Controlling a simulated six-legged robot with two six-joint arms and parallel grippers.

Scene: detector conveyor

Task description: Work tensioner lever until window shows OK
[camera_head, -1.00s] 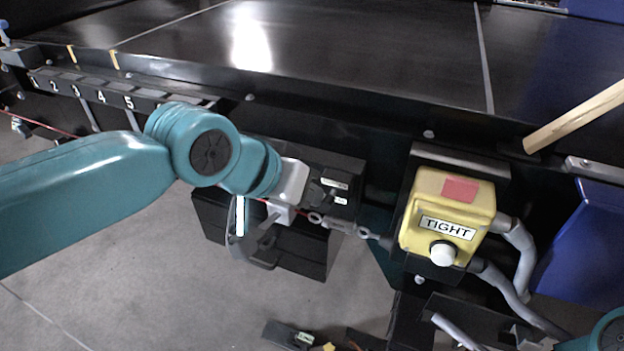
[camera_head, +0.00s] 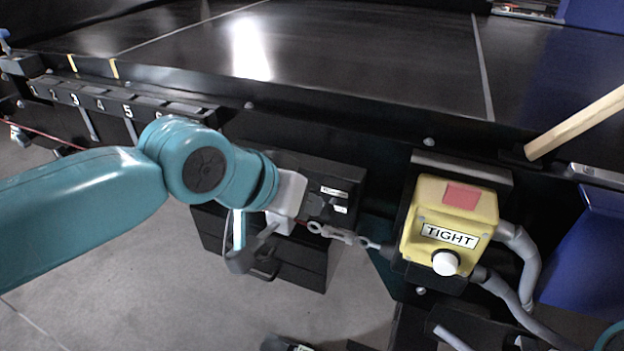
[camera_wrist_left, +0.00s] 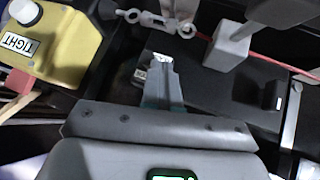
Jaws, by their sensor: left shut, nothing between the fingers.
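The yellow box (camera_head: 452,222) on the conveyor side has a window (camera_head: 449,236) reading TIGHT, a white knob below it and a red patch above. The box and its TIGHT label also show in the wrist view (camera_wrist_left: 55,40). My left gripper (camera_head: 318,205) is by the black tensioner housing, left of the box; its fingers are partly hidden in the head view. In the wrist view, its fingers (camera_wrist_left: 163,72) are together and empty. A grey lever-like part (camera_head: 262,240) sticks out below my left wrist, apparently apart from the fingers. My right gripper is out of view.
A red cable with metal eye links (camera_head: 335,233) runs towards the box. Numbered slots (camera_head: 100,103) line the conveyor edge at left. Grey hoses (camera_head: 522,262) curve right of the box. A wooden handle (camera_head: 580,122) leans at right. Floor below left is open.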

